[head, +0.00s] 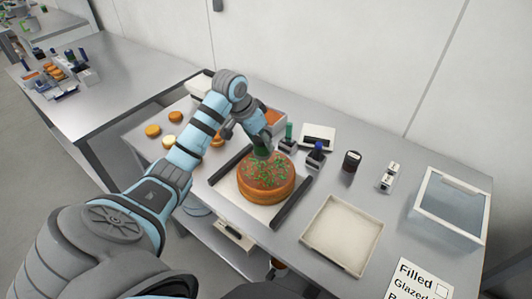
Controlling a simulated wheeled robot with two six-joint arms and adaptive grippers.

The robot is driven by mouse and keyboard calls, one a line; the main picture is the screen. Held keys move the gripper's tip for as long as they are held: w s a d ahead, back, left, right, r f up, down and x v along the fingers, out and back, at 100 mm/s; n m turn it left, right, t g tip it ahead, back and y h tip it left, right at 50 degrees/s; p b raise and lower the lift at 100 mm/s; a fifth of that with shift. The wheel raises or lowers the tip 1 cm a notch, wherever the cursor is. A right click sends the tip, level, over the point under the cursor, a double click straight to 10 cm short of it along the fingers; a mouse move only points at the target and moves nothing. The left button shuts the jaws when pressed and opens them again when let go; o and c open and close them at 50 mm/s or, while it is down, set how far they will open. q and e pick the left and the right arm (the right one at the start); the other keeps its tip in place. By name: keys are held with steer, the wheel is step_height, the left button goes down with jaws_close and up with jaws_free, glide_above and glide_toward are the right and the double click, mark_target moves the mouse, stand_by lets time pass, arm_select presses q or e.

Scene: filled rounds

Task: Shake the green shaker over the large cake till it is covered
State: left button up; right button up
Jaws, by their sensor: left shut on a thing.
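The large round cake (266,187) is brown and sits on a white board between two dark bars. Green sprinkles are scattered over its top, with brown showing between them. My left gripper (262,143) is shut on the green shaker (262,152), directly over the back part of the cake's top. The gripper hides much of the shaker, and I cannot tell whether it touches the cake. My right gripper is not in view.
Behind the cake are a green-handled item (289,131) and a blue-topped one (316,153). A dark jar (351,161), an empty cream tray (361,232) and a glass-lidded box (455,197) stand right. Small round cakes (153,130) lie left.

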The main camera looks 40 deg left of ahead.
arm_select(q)
steer(key=shift+r, duration=2.45)
